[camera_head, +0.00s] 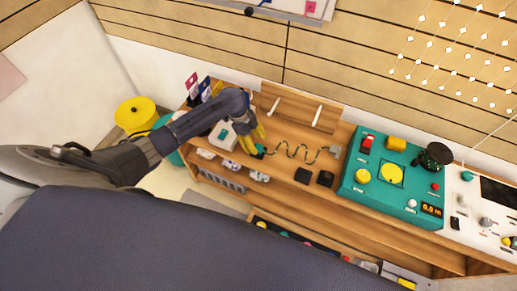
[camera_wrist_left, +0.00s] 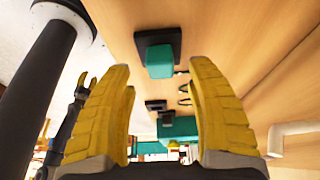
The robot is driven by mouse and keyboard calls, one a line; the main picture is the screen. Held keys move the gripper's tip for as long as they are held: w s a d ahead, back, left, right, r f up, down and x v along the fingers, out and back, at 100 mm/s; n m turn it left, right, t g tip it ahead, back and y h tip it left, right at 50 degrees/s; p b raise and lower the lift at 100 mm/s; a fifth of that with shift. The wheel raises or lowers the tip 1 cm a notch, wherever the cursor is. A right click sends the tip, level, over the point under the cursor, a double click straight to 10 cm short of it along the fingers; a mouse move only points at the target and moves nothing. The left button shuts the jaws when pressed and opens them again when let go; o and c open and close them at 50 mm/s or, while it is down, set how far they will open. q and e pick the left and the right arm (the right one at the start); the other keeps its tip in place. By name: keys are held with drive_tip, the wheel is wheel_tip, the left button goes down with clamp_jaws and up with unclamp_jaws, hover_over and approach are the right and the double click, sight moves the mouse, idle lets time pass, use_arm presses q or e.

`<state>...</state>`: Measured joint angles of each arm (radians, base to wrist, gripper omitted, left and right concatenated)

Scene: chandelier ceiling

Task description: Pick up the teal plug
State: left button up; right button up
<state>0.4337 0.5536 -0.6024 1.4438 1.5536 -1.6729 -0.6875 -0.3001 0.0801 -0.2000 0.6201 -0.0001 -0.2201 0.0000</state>
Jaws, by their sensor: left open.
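The teal plug (camera_head: 261,150) is a small block at the left end of a wavy dark cable on the wooden bench. In the left wrist view a teal block (camera_wrist_left: 160,60) with a black base, which looks like the plug, lies ahead between my fingers. My left gripper (camera_head: 252,137) has yellow fingers and reaches down right beside the plug. In the left wrist view the gripper (camera_wrist_left: 160,80) is open, with nothing seen held between its fingers. Whether a finger touches the plug cannot be told.
A teal control panel (camera_head: 353,186) with knobs and buttons stands to the right. Two black blocks (camera_head: 303,176) lie between it and the plug. A grey socket-like piece (camera_head: 335,149) ends the cable. A white box (camera_head: 217,138) stands left of the gripper.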

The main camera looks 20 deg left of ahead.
sight(258, 146)
use_arm(q)
drive_tip(key=shift+x, duration=1.55)
drive_tip(key=c, duration=1.1)
